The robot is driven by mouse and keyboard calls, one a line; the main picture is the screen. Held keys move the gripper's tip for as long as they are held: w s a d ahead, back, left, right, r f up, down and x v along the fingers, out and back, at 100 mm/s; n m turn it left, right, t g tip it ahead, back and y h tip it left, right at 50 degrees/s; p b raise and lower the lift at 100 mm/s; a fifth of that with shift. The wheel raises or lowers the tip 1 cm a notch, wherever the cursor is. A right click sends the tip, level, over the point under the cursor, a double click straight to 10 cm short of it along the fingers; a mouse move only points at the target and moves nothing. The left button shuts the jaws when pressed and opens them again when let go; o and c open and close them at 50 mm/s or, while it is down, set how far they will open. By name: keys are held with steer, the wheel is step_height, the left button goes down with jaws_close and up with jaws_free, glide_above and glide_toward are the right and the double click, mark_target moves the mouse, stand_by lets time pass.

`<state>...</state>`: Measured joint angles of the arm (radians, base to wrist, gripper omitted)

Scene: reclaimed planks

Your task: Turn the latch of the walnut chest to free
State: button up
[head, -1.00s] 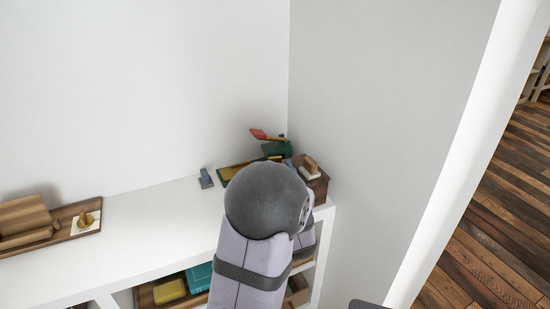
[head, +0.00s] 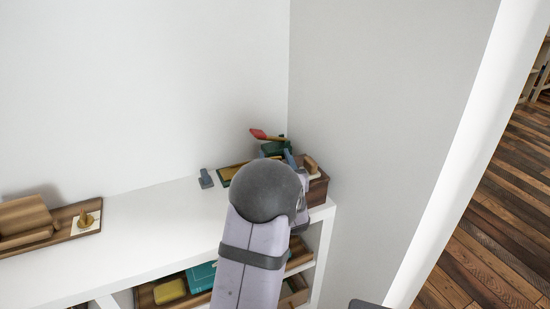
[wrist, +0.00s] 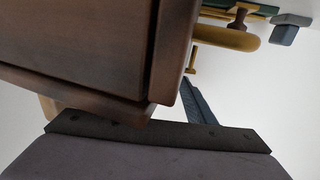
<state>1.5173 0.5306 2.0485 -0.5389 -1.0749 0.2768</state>
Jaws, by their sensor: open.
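A dark brown wooden box, which looks like the walnut chest (head: 318,189), stands at the right end of the white shelf top against the wall. A tan wooden piece (head: 311,164) shows on its top; I cannot tell whether it is the latch or how it is turned. In the wrist view the dark brown box (wrist: 75,50) fills the upper left, very close. A tan rounded bar (wrist: 228,38) sticks out beyond its edge. My gripper (wrist: 200,103) is open beside the box; only one dark ribbed finger shows. In the head view my arm mostly hides the gripper.
A red-tipped tool (head: 259,134) rises behind. At far left, a wooden tray (head: 66,212) holds a brown box and a knobbed white plate. The shelf's middle is clear.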

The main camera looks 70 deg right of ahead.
steer(key=c, duration=1)
steer(key=shift+c, duration=0.2)
